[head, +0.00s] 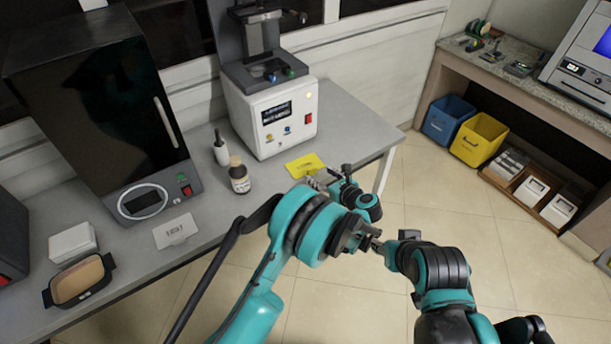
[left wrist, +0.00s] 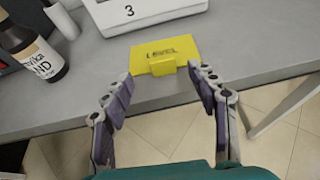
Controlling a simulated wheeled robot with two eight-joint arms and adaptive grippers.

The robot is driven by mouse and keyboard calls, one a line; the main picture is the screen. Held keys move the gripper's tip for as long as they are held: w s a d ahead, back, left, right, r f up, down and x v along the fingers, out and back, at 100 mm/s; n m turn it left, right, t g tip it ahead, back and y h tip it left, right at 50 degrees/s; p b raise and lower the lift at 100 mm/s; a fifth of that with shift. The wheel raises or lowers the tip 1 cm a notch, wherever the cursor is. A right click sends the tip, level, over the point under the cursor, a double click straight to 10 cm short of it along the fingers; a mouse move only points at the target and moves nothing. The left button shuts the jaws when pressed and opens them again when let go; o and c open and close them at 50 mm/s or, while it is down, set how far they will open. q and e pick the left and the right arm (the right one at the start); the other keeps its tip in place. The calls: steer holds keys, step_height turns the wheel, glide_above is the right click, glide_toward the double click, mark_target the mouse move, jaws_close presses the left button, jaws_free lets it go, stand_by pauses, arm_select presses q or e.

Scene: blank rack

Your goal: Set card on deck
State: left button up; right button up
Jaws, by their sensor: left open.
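A yellow card marked LEVEL lies on the grey bench by its front edge, with a raised tab on its near side; it shows in the head view (head: 306,165) and the left wrist view (left wrist: 167,49). My left gripper (left wrist: 160,76) is open and empty, its fingertips either side of the tab, not closed on it. In the head view the left gripper (head: 328,178) is just right of the card. A white machine (head: 277,120) behind it has a dark upper platform with coloured knobs; I cannot tell whether this is the deck. My right gripper is unclear in the head view.
A brown bottle (head: 239,177) and a white bottle (head: 221,150) stand left of the machine. A white sign (head: 174,231), a dark-rimmed tray (head: 52,298) and a black cabinet (head: 95,110) lie farther left. Blue (head: 446,118) and yellow bins (head: 479,140) stand under the right counter.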

mark_target(312, 168)
arm_select(q)
steer(key=x, duration=0.3)
steer(key=shift+d+f+b, duration=0.1)
steer(key=shift+f+b, duration=0.05)
steer(key=shift+b, duration=0.25)
steer(key=b+x, duration=0.2)
steer(key=x, duration=0.2)
steer(key=shift+w, duration=0.4)
steer(key=shift+s, duration=0.1)
steer(key=shift+c, duration=0.3)
steer(key=c, duration=1.1)
steer(key=shift+o, duration=0.2)
